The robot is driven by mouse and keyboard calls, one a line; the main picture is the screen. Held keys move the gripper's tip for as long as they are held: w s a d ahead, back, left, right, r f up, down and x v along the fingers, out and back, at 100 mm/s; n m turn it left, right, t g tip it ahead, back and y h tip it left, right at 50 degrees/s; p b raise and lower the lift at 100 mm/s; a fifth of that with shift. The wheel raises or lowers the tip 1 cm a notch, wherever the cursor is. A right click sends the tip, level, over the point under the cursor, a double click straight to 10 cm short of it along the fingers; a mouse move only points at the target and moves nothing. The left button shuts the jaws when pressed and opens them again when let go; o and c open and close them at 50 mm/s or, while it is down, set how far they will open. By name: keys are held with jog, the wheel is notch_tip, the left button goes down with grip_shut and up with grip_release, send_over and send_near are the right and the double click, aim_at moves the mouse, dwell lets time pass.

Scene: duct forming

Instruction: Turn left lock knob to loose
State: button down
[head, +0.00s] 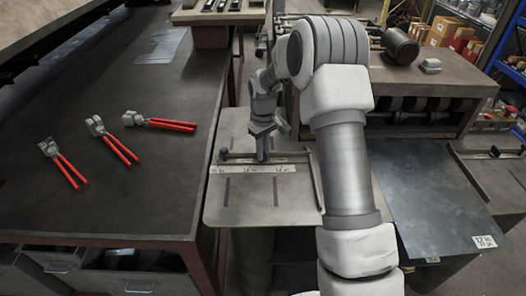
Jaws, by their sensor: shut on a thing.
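A dark gauge bar (238,156) lies across the grey metal plate (212,205), above a pale scale strip (272,169). A dark round end piece (224,152) shows at the bar's left end. My gripper (263,157) points down at the middle of the bar and is shut on a small part there. The fingers hide most of that part. It appears to be the left lock knob, but its shape and turned position cannot be made out.
On the dark bench (100,205) at left lie several red-handled hand tools (117,148). A dark sheet (430,205) with a label lies at right. Behind stands a bench (445,85) with a dark cylinder (400,46). My arm crosses the middle of the view.

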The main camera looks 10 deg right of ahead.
jog(key=c, duration=0.9)
grip_release()
jog(key=shift+d+m, duration=0.1)
jog(key=shift+m, duration=0.2)
jog(key=m, duration=0.3)
jog(key=shift+r+m, duration=0.1)
jog(key=shift+m, duration=0.2)
notch_tip(320, 180, up, 18)
jog(key=s+r+m+t, duration=0.1)
jog(key=s+r, duration=0.3)
jog(key=s, duration=0.3)
jog(key=s+r+m+t+p, duration=0.1)
jog(key=s+r, duration=0.4)
jog(key=s, duration=0.1)
jog(key=shift+s+a+t, duration=0.3)
jog(key=shift+s, duration=0.1)
jog(key=shift+r, duration=0.1)
